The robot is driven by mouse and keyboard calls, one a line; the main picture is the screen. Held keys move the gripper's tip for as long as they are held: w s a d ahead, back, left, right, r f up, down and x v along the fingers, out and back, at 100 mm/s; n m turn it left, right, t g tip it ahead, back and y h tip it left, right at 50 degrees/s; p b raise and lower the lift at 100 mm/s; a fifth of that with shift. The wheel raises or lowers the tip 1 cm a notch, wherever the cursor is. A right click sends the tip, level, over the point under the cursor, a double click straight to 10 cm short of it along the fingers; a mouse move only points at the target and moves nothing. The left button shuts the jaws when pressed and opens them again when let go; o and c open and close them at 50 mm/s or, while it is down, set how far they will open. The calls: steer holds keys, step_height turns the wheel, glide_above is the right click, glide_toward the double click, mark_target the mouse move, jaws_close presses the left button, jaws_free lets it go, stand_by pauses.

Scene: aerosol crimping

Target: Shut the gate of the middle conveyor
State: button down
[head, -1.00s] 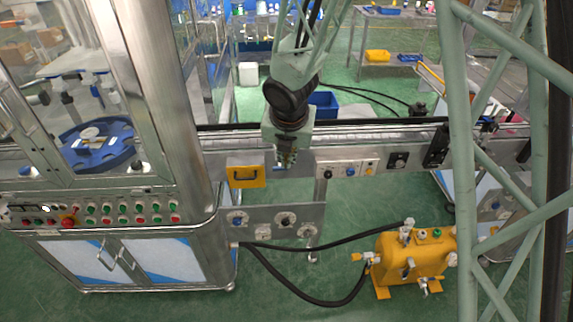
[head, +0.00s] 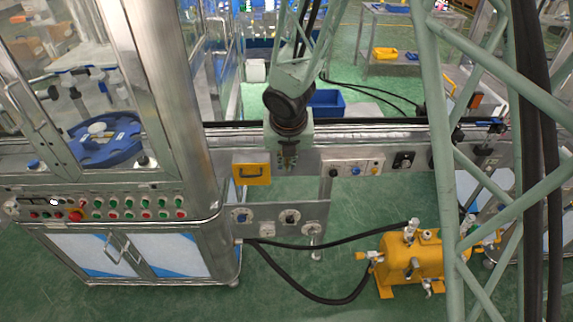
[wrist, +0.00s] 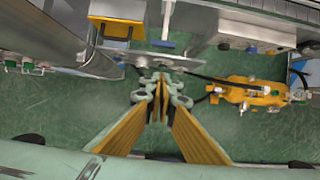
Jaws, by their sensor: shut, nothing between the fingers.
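A yellow plate with a dark handle (head: 252,174), which looks like the gate, sits on the front of the middle conveyor (head: 350,138), just right of the steel cabinet. It also shows at the top left of the wrist view (wrist: 118,12). I cannot tell how far open it stands. My gripper (head: 288,166) hangs in front of the conveyor, a little right of the plate and apart from it. In the wrist view my gripper (wrist: 160,84) has its fingers together, with nothing between them.
A steel cabinet with buttons (head: 120,208) stands at left. A yellow pump unit (head: 412,262) with black hoses sits on the floor at lower right. A bracket plate with knobs (head: 275,216) juts below the conveyor. Green floor in front is partly free.

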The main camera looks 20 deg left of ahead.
steer(key=w+a+f+b, duration=0.2)
steer(key=w+f, duration=0.5)
steer(key=f, duration=0.1)
steer(key=shift+a+f, duration=0.25)
stand_by(0.6)
steer(key=shift+a, duration=0.1)
stand_by(0.4)
